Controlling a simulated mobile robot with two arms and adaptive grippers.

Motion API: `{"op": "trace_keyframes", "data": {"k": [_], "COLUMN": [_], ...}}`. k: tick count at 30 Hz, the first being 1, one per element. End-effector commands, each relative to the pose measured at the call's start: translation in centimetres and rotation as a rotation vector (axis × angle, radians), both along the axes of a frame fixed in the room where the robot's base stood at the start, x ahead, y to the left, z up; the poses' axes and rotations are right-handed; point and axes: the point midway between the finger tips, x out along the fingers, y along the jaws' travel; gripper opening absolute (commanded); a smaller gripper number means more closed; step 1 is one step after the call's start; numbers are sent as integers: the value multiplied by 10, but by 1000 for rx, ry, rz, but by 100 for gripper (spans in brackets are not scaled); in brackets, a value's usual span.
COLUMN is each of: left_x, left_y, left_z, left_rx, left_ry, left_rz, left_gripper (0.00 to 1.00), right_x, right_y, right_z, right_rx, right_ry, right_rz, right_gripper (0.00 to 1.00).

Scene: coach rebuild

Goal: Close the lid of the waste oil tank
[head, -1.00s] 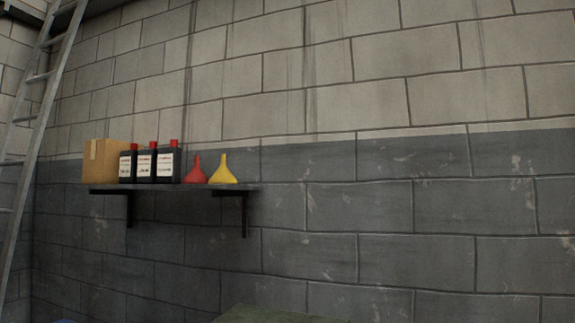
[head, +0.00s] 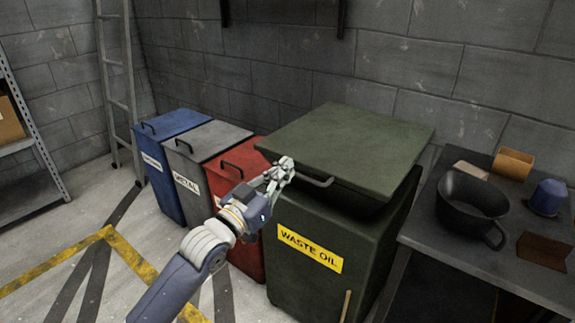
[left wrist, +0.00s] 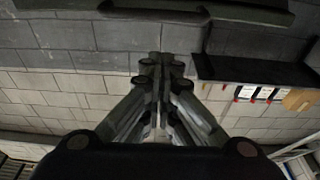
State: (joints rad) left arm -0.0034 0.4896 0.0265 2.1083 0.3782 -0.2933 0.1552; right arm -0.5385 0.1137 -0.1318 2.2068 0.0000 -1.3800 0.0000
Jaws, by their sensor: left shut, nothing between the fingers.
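The waste oil tank (head: 318,277) is a large dark green bin with a yellow "WASTE OIL" label, standing right of centre in the head view. Its green lid (head: 350,145) lies over the top, slightly raised, with a dark gap between lid and body at the front and right. A bar handle (head: 318,183) sticks out at the lid's front edge. My left gripper (head: 284,170) is shut and empty at the left end of this handle; I cannot tell whether it touches. Its closed fingers (left wrist: 160,65) also show in the left wrist view. My right gripper is out of view.
Red (head: 238,175), grey (head: 202,150) and blue (head: 165,155) bins stand in a row left of the tank. A bench (head: 465,250) at the right holds a black pot (head: 468,207) and small items. A ladder (head: 117,85) leans at the back left. Open floor lies front left.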

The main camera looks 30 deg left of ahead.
Motion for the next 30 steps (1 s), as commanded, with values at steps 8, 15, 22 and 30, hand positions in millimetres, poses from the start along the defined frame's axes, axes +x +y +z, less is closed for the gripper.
{"op": "trace_keyframes", "data": {"k": [8, 15, 22, 30], "left_x": [-38, -60, -67, -68], "left_y": [8, 12, 14, 9], "left_z": [-22, -34, -37, -70], "left_rx": [1, 1, 2, 15], "left_ry": [0, -3, -5, 96], "left_rz": [0, 0, 2, 17], "left_gripper": [0, 0, 0, 0], "right_x": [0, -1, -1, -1], "right_y": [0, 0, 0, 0], "right_z": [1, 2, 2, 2], "right_rx": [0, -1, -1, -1], "right_ry": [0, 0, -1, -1], "right_rz": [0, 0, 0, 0], "right_gripper": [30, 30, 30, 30]}}
